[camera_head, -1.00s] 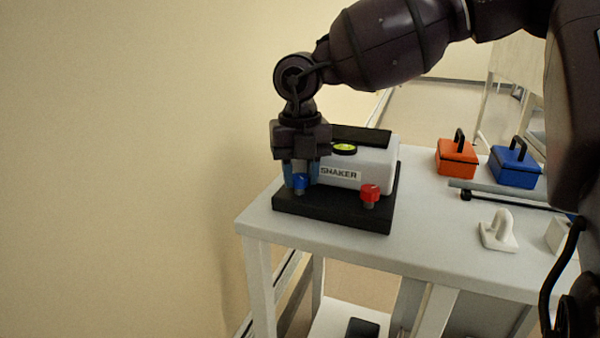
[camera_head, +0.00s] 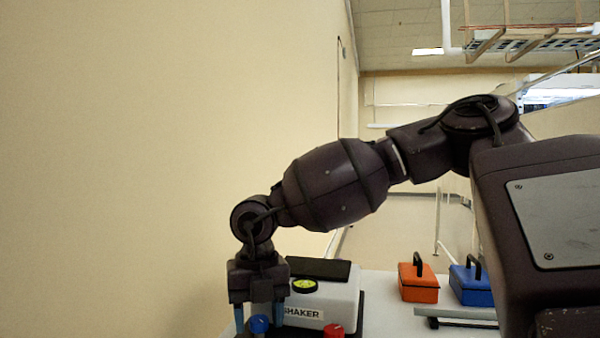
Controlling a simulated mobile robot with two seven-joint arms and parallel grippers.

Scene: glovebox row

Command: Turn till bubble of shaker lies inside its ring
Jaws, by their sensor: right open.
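The shaker (camera_head: 335,297) is a white box with a dark top, standing on the table at the bottom of the view. Its round yellow-green bubble level (camera_head: 304,285) sits on top in a black ring; the bubble's exact place is too small to tell. A blue knob (camera_head: 259,323) and a red knob (camera_head: 333,330) show at its front. My right gripper (camera_head: 260,318) points down at the shaker's front left, open, with its fingers either side of the blue knob. Whether they touch it, I cannot tell. The shaker's lower part is cut off. My left gripper is out of view.
An orange case (camera_head: 418,288) and a blue case (camera_head: 470,287) with black handles stand on the table (camera_head: 385,312) to the right of the shaker. A grey bar (camera_head: 455,312) lies in front of them. A plain wall (camera_head: 130,150) fills the left.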

